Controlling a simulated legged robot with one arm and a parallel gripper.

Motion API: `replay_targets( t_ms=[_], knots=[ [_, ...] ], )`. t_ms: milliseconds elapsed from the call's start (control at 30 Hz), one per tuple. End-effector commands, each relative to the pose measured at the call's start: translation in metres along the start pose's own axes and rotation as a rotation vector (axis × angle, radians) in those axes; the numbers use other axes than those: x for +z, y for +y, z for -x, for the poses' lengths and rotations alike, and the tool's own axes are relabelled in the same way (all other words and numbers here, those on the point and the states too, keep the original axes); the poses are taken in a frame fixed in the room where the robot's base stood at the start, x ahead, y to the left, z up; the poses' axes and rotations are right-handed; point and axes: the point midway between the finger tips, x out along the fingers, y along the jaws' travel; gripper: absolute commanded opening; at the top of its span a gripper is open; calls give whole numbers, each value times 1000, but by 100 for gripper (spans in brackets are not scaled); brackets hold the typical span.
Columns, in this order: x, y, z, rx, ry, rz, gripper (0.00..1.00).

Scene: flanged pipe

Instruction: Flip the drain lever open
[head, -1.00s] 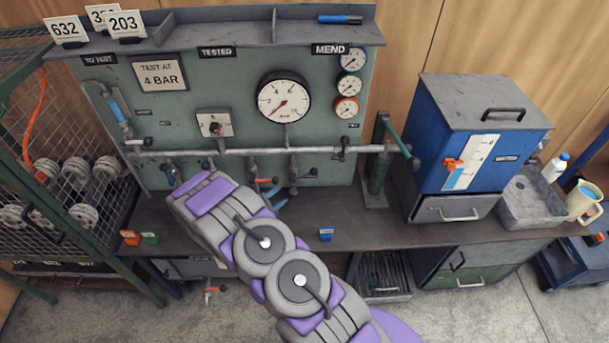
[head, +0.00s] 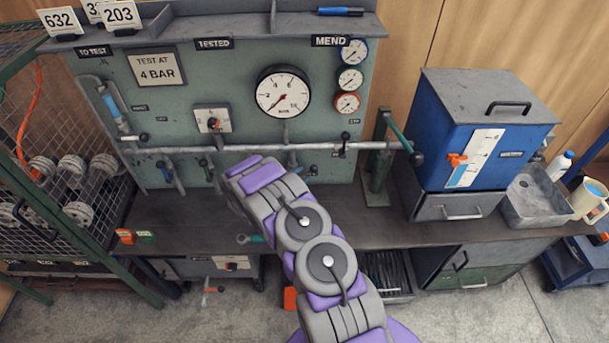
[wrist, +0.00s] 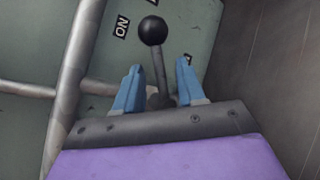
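In the wrist view, a short metal lever with a black ball knob (wrist: 152,30) stands on a green panel. Labels are beside it, one apparently reading ON; whether this is the drain lever I cannot tell. My gripper (wrist: 156,86) is open, its two blue fingers apart on either side of the lever's lower part. The knob lies beyond the fingertips. Contact is not clear. In the head view my own arm hides the gripper and that part of the panel.
A grey pipe (head: 240,148) crosses the panel, with several small valves. A gauge (head: 283,92) is above it. A blue tank (head: 485,130) stands right, a wire cage (head: 70,155) left.

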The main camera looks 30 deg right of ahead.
Motion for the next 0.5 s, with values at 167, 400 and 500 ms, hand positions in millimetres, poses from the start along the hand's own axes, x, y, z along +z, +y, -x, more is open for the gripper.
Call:
replay_targets(
  t_ms=[167, 400, 500],
  knots=[
    [0, -2, -22, -2, -3, -1, 39],
    [0, 0, -32, 0, -1, -1, 39],
    [0, 0, -32, 0, -1, 0, 39]
  ],
)
